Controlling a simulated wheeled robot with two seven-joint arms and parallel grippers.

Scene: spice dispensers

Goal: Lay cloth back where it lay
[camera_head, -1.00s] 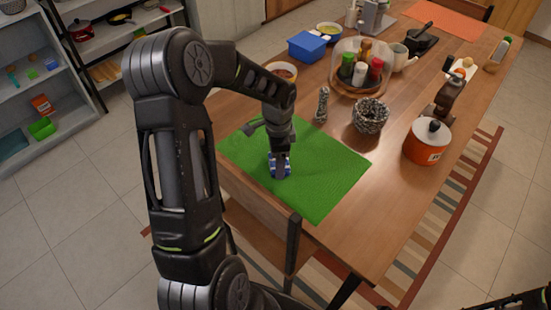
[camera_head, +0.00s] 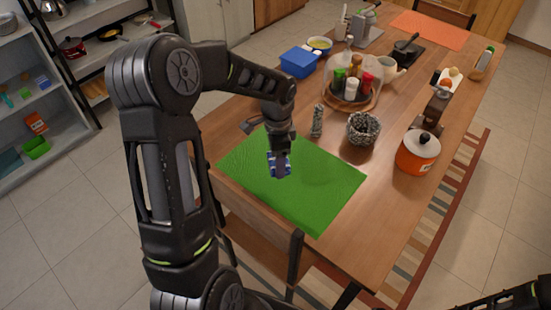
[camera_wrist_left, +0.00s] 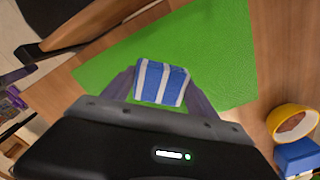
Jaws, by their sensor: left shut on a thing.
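A blue and white striped cloth (camera_wrist_left: 161,84) is pinched between the fingers of my left gripper (camera_wrist_left: 160,92) in the left wrist view. In the head view the left gripper (camera_head: 279,165) points down over the green mat (camera_head: 315,195), and the cloth (camera_head: 272,163) shows as a small blue patch at its fingertips. I cannot tell for sure whether the cloth touches the mat. Most of the cloth's far side is hidden by the gripper. At the lower right of the head view there is a dark part of my right arm; its gripper's fingers are not seen.
A domed spice carousel (camera_head: 352,88) and a blue box (camera_head: 301,62) stand behind. A chair (camera_head: 262,222) is at the table's near edge. The mat's right part is clear.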

